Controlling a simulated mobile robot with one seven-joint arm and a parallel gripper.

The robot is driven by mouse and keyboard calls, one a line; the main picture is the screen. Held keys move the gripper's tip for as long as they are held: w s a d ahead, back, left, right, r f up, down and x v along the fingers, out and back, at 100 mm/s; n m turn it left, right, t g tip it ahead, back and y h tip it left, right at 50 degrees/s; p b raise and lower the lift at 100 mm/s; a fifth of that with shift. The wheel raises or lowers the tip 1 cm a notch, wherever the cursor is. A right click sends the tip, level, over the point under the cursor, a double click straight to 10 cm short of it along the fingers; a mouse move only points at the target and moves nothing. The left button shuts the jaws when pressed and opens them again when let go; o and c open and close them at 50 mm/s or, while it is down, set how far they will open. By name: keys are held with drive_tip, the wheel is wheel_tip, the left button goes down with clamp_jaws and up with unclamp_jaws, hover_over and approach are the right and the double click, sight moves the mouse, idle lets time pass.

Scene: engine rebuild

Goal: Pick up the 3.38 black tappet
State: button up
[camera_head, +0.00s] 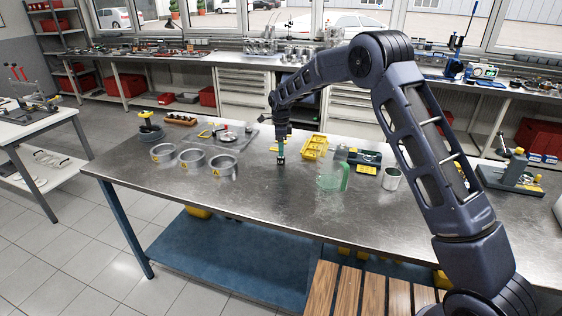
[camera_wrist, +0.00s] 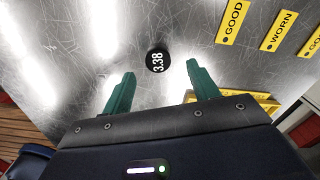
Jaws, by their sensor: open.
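The black tappet (camera_wrist: 157,61) is a small round disc marked 3.38 in white. In the wrist view it lies on the bare metal tabletop, just beyond my fingertips and between their lines. My gripper (camera_wrist: 160,70) has two green fingers, spread apart with nothing between them. In the head view my gripper (camera_head: 281,161) points down over the middle of the workbench (camera_head: 265,205). I cannot tell how high the fingertips are above the tabletop.
Yellow labels reading GOOD (camera_wrist: 233,22) and WORN (camera_wrist: 279,31) lie right of the tappet. A yellow tray (camera_head: 314,147), a green clear container (camera_head: 333,178) and a metal cup (camera_head: 391,179) stand right of my gripper. Three metal bowls (camera_head: 193,160) stand left. The bench front is clear.

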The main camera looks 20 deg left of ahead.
sight(281, 160)
wheel_tip(281, 160, down, 5)
drive_tip(key=shift+s, duration=0.15)
drive_tip(key=c, duration=1.1)
